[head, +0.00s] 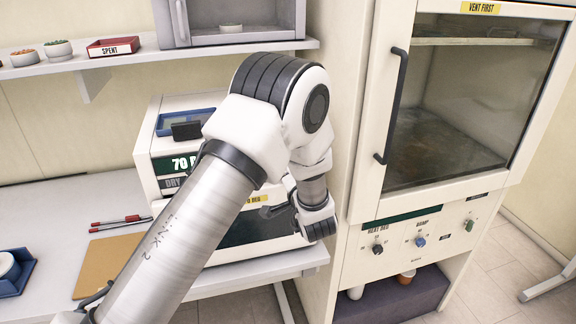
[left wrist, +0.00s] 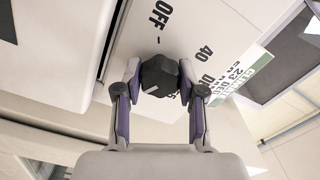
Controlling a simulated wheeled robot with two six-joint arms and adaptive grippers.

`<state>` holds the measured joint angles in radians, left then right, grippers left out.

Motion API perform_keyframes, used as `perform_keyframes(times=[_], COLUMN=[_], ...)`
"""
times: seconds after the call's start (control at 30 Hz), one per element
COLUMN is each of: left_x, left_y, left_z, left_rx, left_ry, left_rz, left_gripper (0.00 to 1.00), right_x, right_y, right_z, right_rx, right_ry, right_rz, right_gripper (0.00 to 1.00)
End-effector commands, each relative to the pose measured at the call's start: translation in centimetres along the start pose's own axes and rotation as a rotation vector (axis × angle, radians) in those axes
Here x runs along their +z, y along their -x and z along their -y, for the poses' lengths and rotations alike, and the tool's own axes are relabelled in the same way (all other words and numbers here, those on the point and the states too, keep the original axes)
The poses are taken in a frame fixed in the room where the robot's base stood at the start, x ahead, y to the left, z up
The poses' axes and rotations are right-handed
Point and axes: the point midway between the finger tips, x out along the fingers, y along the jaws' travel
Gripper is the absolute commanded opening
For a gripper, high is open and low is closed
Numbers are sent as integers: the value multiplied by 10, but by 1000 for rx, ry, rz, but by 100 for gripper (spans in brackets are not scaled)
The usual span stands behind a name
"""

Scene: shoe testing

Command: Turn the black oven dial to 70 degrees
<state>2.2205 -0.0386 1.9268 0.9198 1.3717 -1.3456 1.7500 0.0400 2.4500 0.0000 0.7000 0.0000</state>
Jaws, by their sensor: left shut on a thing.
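The bench oven (head: 180,102) is a pale box on the table, and my left arm crosses in front of it. In the left wrist view, the black dial (left wrist: 159,76) sits on a pale panel printed with OFF and 40. My left gripper (left wrist: 159,70) is shut on this dial, one finger on each side. A short light mark shows on the dial's lower left; other scale numbers are hidden behind the gripper. In the head view the dial is hidden or too unclear to pick out. My right gripper is not in view.
A tall cabinet (head: 358,190) with a glass door, a bar handle (head: 393,105) and knobs stands to the right. A green 23 DEG label (left wrist: 240,78) lies beside the dial. Pens (head: 120,222) and a brown board (head: 108,265) lie on the table at left.

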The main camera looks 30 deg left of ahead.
Motion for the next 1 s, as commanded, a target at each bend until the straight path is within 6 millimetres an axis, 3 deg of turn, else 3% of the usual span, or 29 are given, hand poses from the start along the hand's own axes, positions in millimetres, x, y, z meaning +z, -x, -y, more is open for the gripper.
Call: perform_keyframes(times=[0.1, 0.13, 0.2, 0.57, 0.83, 1.0], left_x=[-1, -1, -1, -1, -2, -1], left_y=[0, 0, 0, 6, 56, 74], left_z=[2, 2, 1, 0, 0, 0], left_rx=[-4, -4, -3, 0, -1, -2], left_ry=[2, 2, 2, 0, -3, 0], left_rz=[-2, -2, -2, -1, -6, -2], left_gripper=[5, 46, 65, 65, 65, 65], right_x=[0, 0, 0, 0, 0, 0], right_y=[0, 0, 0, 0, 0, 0], right_z=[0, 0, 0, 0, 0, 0], right_rx=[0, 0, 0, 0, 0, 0], right_ry=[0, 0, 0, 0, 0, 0], right_rz=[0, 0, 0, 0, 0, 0], right_gripper=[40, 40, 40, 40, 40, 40])
